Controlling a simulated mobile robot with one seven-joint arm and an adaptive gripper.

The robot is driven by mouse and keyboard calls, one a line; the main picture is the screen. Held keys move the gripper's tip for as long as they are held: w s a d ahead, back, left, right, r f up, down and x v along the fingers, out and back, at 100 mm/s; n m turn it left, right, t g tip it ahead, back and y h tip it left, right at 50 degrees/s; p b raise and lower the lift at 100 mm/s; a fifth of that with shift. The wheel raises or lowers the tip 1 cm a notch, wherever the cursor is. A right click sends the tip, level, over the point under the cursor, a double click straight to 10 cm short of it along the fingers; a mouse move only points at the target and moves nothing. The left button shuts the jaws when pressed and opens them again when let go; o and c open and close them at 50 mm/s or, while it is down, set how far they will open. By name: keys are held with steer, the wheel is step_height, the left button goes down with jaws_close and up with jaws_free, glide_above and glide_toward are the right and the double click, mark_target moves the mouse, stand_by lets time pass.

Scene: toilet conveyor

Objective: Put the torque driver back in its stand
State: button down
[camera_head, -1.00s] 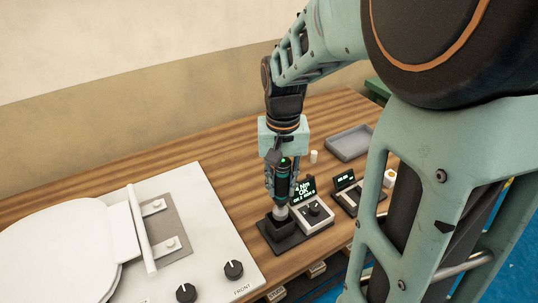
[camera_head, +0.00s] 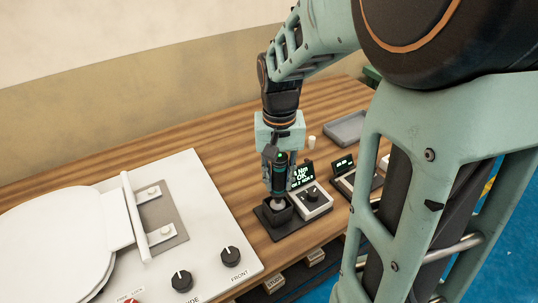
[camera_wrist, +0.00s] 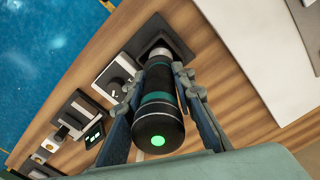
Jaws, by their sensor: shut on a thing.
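The torque driver (camera_head: 279,172) is a dark cylinder with a teal band and a green light on its top end. My gripper (camera_head: 278,184) is shut on it and holds it about upright. The stand (camera_head: 277,216) is a black block on a dark base, directly under the driver. The driver's silver lower end meets the stand's opening; how deep it sits is hidden. In the wrist view my fingers (camera_wrist: 158,82) lie on both sides of the driver (camera_wrist: 158,108), and the stand (camera_wrist: 140,42) shows around its far end.
A second display unit (camera_head: 344,163) and a grey tray (camera_head: 346,128) are farther right. A white panel with a toilet seat (camera_head: 55,245) lies on the left. Bare wood lies behind the stand.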

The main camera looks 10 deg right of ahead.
steer(key=shift+f+b, duration=1.1)
steer(key=shift+f, duration=0.45)
steer(key=c, duration=1.5)
jaws_free()
steer(key=shift+c, duration=0.2)
step_height(320, 180, up, 12)
steer(key=shift+r, duration=0.1)
